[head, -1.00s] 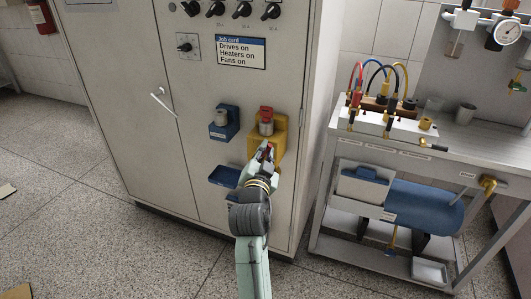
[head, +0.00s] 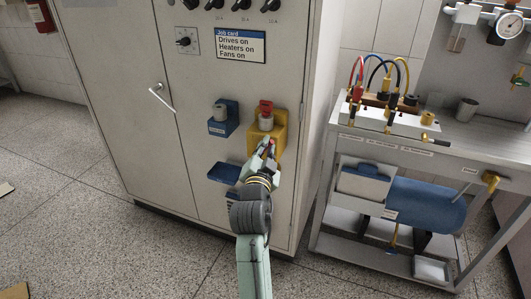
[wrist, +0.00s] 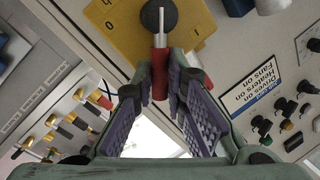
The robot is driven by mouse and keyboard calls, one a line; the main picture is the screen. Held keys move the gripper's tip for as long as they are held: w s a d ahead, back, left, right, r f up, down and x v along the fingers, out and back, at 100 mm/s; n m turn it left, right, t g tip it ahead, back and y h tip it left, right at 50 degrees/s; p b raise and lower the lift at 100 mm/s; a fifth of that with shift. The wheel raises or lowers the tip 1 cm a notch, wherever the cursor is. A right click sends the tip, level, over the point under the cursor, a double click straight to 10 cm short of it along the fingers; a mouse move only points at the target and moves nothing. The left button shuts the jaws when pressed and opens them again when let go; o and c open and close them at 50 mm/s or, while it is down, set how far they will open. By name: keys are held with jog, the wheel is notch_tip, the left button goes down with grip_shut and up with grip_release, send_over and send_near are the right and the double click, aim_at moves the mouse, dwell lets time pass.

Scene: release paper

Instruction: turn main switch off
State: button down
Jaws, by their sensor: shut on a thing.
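The main switch is on a yellow plate (wrist: 122,32) in the wrist view. It has a dark round hub (wrist: 158,14), a pale metal shaft and a red handle (wrist: 160,74). My gripper (wrist: 165,88) is shut on the red handle, with a purple padded finger on each side. In the head view my gripper (head: 265,152) is at the lower front of the yellow unit (head: 281,132) on the grey cabinet. A grey cylinder with a red top (head: 265,112) shows above my gripper there. My gripper hides the lower part of the unit.
A blue holder (head: 228,124) and a blue tray (head: 223,173) are on the cabinet to the left. The job card (head: 240,45) and black knobs (head: 243,4) are above. A bench (head: 345,140) with coloured leads stands to the right. The floor at left is mostly clear.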

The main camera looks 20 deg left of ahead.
jog(key=f+m+b, duration=0.1)
jog(key=m+b, duration=0.2)
jog(key=b, duration=0.3)
jog(key=d+f+m+t+h+b, duration=0.1)
jog(key=f+m+b, duration=0.1)
jog(key=m+b, duration=0.2)
jog(key=f+m+t+b, duration=0.1)
jog(key=m+b, duration=0.3)
jog(key=b, duration=0.4)
jog(key=shift+d+f+h, duration=0.25)
jog(key=shift+d+h, duration=0.05)
jog(key=shift+d, duration=0.05)
jog(key=shift+m+b, duration=0.3)
jog(key=shift+b, duration=0.25)
jog(key=shift+r, duration=0.1)
jog(key=c, duration=1.6)
grip_release()
jog(key=shift+r, duration=0.1)
